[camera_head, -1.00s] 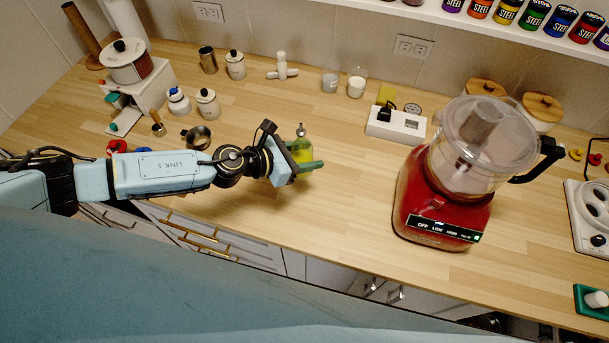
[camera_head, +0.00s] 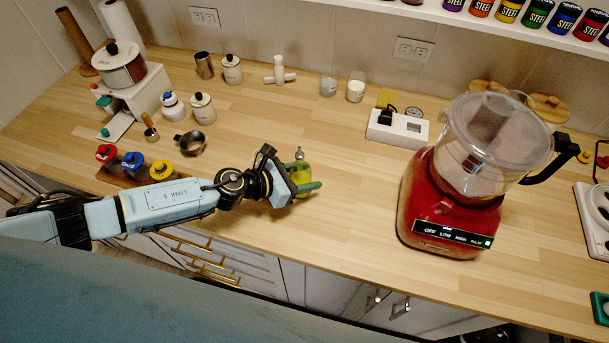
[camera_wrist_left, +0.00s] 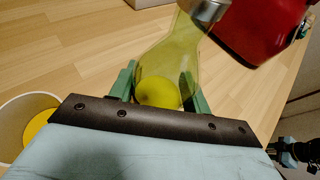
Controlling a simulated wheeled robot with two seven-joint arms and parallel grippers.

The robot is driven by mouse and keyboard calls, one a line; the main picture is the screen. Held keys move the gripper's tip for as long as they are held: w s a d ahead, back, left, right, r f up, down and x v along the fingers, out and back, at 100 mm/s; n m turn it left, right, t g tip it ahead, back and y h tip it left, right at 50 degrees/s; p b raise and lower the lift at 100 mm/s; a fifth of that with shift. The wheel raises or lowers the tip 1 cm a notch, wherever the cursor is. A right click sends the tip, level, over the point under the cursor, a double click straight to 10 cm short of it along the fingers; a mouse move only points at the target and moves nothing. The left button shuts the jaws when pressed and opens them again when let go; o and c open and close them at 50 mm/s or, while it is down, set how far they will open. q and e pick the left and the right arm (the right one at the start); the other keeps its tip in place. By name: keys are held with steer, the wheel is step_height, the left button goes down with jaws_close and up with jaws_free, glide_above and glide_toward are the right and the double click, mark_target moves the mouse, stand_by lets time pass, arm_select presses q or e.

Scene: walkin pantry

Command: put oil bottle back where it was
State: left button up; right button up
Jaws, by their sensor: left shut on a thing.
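The oil bottle (camera_head: 299,172) is a small see-through bottle with yellow-green oil and a metal spout. My left gripper (camera_head: 306,189) is shut on it over the counter, left of the red food processor. In the left wrist view the oil bottle (camera_wrist_left: 168,65) stands between the two green fingers of the left gripper (camera_wrist_left: 163,88). The bottle looks upright in the head view. I cannot tell whether its base touches the counter.
The red food processor (camera_head: 445,200) stands to the right. A rack (camera_head: 120,177) with red, blue and yellow lidded jars sits left, near my arm. The mid-counter is clear.

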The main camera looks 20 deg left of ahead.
arm_select(q)
steer(key=o, duration=1.2)
steer(key=shift+f, duration=0.1)
steer(key=shift+c, duration=0.2)
steer(key=shift+r, duration=0.2)
steer(key=shift+s+a+r, duration=0.1)
steer(key=shift+s+a, duration=0.1)
steer(key=shift+a, duration=0.05)
steer(key=b+v, duration=0.1)
steer(key=v, duration=1)
steer(key=shift+s+r, duration=0.1)
steer(key=shift+s, duration=0.05)
